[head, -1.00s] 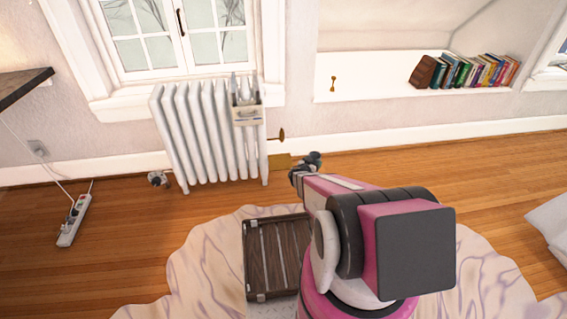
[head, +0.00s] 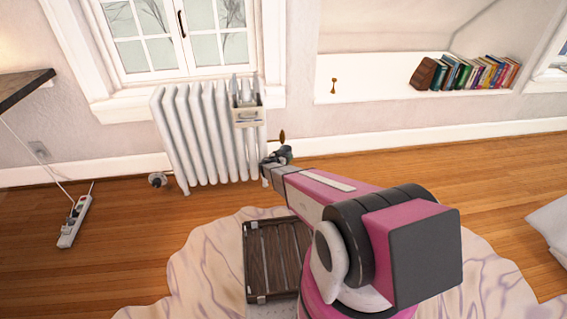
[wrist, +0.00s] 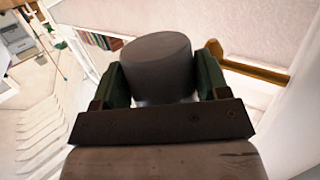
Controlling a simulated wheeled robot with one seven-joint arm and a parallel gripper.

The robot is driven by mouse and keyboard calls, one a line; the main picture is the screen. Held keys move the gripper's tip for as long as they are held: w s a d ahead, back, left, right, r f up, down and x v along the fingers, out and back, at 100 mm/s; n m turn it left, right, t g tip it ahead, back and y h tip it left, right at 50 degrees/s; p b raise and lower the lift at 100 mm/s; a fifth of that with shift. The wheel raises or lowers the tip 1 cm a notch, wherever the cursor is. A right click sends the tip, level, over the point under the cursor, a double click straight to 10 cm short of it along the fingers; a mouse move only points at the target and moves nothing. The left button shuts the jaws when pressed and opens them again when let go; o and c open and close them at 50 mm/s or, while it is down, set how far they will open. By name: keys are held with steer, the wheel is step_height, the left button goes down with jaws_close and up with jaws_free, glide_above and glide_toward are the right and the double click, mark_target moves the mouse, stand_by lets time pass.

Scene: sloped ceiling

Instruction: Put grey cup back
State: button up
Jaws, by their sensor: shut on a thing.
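The grey cup (wrist: 156,55) shows in the wrist view as a plain grey cylinder between the two dark green fingers of my gripper (wrist: 159,72). My gripper is shut on it, with a finger at each side. In the head view my gripper (head: 277,156) is just right of the white radiator (head: 200,135), near its lower right side. The cup is too small and dark there to tell apart from the gripper.
A small holder (head: 250,117) with upright items is at the radiator's upper right. A wall niche (head: 375,86) holds a row of books (head: 475,72). A slatted wooden tray (head: 272,258) lies on the rug (head: 205,275).

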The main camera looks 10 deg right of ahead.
steer(key=f, duration=0.5)
steer(key=shift+w+a, duration=0.2)
steer(key=shift+w, duration=0.05)
steer(key=shift+a, duration=0.15)
steer(key=shift+f, duration=0.2)
steer(key=o, duration=1)
steer(key=shift+c, duration=0.2)
steer(key=shift+r, duration=0.15)
